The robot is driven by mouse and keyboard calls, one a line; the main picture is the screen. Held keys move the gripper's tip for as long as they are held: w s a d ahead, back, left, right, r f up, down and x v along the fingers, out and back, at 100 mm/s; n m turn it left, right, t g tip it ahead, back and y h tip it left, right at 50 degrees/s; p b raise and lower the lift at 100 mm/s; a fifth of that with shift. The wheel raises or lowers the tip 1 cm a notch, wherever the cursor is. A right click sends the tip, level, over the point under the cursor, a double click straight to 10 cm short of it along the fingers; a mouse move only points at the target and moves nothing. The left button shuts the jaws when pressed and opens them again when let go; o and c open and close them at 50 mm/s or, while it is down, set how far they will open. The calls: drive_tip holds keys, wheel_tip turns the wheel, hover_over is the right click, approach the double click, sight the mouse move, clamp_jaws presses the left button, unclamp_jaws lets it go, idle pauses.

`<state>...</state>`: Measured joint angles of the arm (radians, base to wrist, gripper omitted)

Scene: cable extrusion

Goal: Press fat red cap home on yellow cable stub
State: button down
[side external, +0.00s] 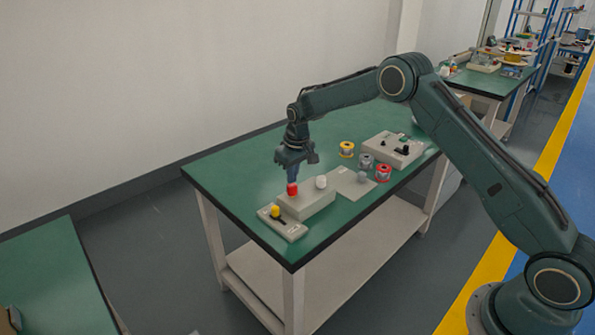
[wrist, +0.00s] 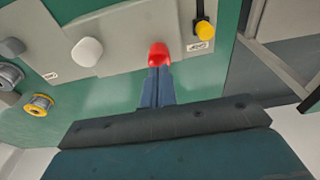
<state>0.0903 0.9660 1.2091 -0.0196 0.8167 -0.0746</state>
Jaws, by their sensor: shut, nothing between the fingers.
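A fat red cap (side external: 292,189) sits on top of the beige block (side external: 318,204) near the front of the green table; it also shows in the wrist view (wrist: 159,55). My gripper (side external: 293,181) points down directly above the cap, fingers shut with nothing between them. In the wrist view the blue fingertips (wrist: 157,72) meet or overlap the cap's near edge; contact is unclear. No yellow stub shows beneath the cap, so how deep it sits cannot be told.
A white cap (side external: 321,182) stands on the same block, right of the red one. The green table left of the block is clear.

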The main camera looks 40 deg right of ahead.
sight(292, 186)
drive_tip(key=shift+f, duration=1.15)
idle(1.7)
drive_tip(key=shift+r, duration=3.6)
